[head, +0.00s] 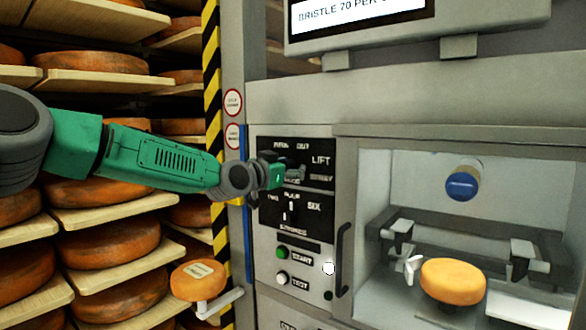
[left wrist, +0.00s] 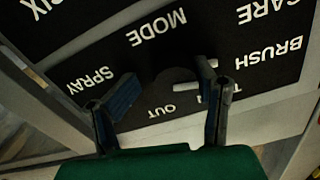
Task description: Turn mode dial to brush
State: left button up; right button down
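The mode dial (left wrist: 172,82) shows as a dark round shape in the left wrist view, on a black panel (head: 322,150). Upside-down labels there read MODE, SPRAY, BRUSH, OUT and CARE. A pale bar (left wrist: 207,72) stands by the dial's BRUSH side; I cannot tell if it is the dial's pointer. My left gripper (head: 293,172) is at this panel in the head view and hides the dial. In the left wrist view its two fingers (left wrist: 157,97) are apart, with the dial between and beyond their tips. Contact cannot be told. My right gripper is out of view.
Below is a strokes dial (head: 291,208), then a green start button (head: 282,253) and a white button (head: 282,278). A dark handle (head: 343,262) stands right of them, before a bay holding a cheese wheel (head: 452,281). Cheese shelves (head: 110,215) stand left, beyond a striped post (head: 211,90).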

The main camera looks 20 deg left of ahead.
pick_arm(q)
jog(key=shift+s+a, duration=0.1)
jog(key=shift+a, duration=0.15)
jog(key=c, duration=0.4)
jog(key=shift+a+f, duration=0.2)
jog(key=shift+a, duration=0.2)
jog(key=c, duration=0.6)
jog(key=shift+w+a+f, duration=0.15)
jog(key=shift+w+a, duration=0.05)
jog(key=shift+a, duration=0.05)
jog(key=shift+c, duration=0.2)
jog(key=shift+s+a, duration=0.15)
jog(key=shift+c, duration=0.4)
jog(key=shift+s, duration=0.1)
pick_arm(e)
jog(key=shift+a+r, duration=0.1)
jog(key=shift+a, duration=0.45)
pick_arm(q)
jog(key=shift+d, duration=0.25)
